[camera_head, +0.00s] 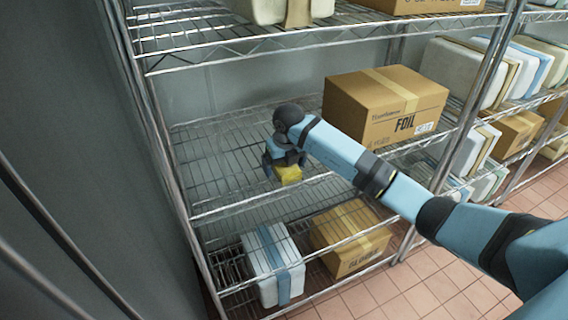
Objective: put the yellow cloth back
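The yellow cloth (288,174) is a small bright yellow piece at the end of my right arm, just over the wire middle shelf (222,165). My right gripper (282,166) is at the cloth and hides part of it. The gripper points down, and its fingers look closed around the cloth, though they are small in view. I cannot tell whether the cloth touches the shelf. My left gripper is not in view.
A cardboard box marked FOIL (385,105) stands on the shelf right of my gripper. A lower shelf holds a white bundle (270,262) and another cardboard box (349,238). The upper shelf (200,40) overhangs. The middle shelf's left part is bare.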

